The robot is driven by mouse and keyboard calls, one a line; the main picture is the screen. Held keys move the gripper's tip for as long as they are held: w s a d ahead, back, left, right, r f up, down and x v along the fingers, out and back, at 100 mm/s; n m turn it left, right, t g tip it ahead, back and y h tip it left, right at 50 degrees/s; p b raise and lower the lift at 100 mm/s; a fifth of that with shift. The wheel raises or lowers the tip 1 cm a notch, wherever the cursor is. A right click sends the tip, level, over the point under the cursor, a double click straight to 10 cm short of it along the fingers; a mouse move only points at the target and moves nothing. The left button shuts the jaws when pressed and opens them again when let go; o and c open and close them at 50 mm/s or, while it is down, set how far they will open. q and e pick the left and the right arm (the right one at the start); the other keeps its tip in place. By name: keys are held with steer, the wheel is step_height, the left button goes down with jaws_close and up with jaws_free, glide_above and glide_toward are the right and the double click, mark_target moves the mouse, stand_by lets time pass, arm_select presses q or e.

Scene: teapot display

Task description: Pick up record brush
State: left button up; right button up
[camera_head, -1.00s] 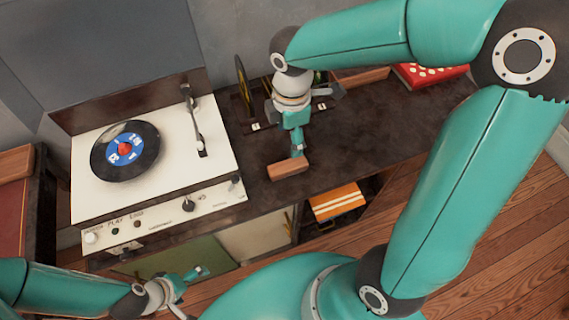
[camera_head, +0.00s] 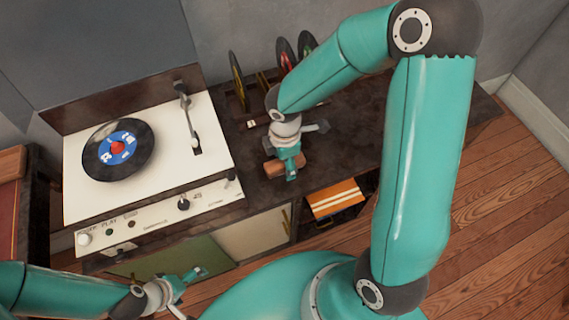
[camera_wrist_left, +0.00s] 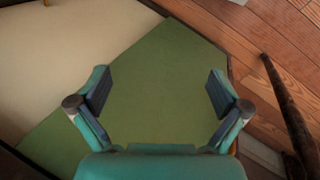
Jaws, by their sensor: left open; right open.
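The record brush (camera_head: 271,170) looks like a small brown wooden block on the dark cabinet top, to the right of the record player. My right gripper (camera_head: 290,169) is open right at the brush in the head view, and its teal finger covers part of it. I cannot tell whether the finger touches it. My left gripper (camera_head: 192,290) is open and empty in front of the cabinet, low in the head view. The left wrist view shows its two fingers (camera_wrist_left: 161,97) spread apart before a green panel, with nothing between them.
A record player (camera_head: 80,190) with a black record (camera_head: 100,163) stands left of the brush. A rack with upright records (camera_head: 237,80) is behind. An orange-striped box (camera_head: 335,197) sits on an open shelf below. The dark top (camera_head: 345,140) has some free room to the right.

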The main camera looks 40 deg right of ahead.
steer(key=shift+f, duration=0.15)
steer(key=c, duration=1.3)
steer(key=shift+o, duration=0.2)
steer(key=shift+r, duration=0.8)
step_height(320, 180, up, 18)
steer(key=p, duration=0.2)
steer(key=shift+r, duration=0.25)
